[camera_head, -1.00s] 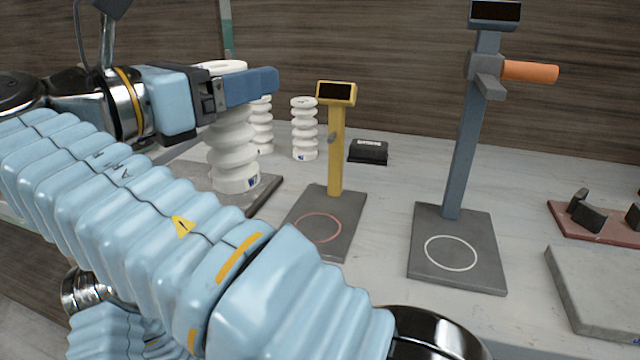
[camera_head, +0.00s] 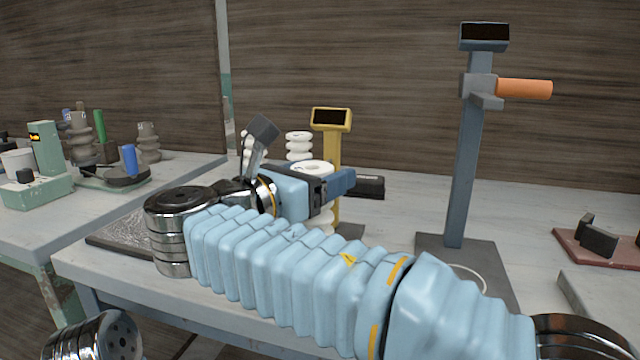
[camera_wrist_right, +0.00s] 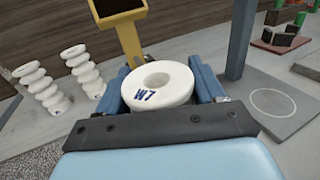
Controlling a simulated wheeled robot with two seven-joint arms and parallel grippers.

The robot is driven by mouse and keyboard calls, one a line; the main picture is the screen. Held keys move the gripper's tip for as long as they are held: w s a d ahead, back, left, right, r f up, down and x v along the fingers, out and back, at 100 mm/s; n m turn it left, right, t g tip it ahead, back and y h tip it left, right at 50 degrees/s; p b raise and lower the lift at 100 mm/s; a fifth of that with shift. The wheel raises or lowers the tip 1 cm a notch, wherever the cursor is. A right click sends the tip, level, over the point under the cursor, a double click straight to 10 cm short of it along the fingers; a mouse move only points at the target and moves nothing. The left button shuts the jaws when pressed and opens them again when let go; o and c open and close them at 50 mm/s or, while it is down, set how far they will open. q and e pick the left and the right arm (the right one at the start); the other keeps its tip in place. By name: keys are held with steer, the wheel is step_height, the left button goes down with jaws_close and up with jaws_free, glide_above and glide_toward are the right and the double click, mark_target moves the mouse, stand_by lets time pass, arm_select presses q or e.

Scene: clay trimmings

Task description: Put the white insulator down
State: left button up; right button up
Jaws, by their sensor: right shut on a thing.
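The white ribbed insulator (camera_head: 313,167) is upright between the jaws of my right gripper (camera_head: 332,188), in front of the yellow stand (camera_head: 331,119). In the right wrist view its round top (camera_wrist_right: 150,101) shows the mark "W7" and a centre hole, with a blue finger on either side. My right gripper is shut on it. My left gripper is not in view.
Two other white insulators (camera_wrist_right: 83,70) (camera_wrist_right: 40,88) stand behind to the left. A blue stand (camera_head: 468,160) with an orange handle (camera_head: 523,89) is at right. A black box (camera_head: 369,187) lies behind. A side bench (camera_head: 190,172) holds several fixtures.

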steer(key=shift+f, duration=0.1)
steer(key=o, duration=1.5)
steer(key=shift+f, duration=0.15)
steer(key=shift+r, duration=0.2)
steer(key=p+v, duration=0.1)
steer(key=v, duration=1.1)
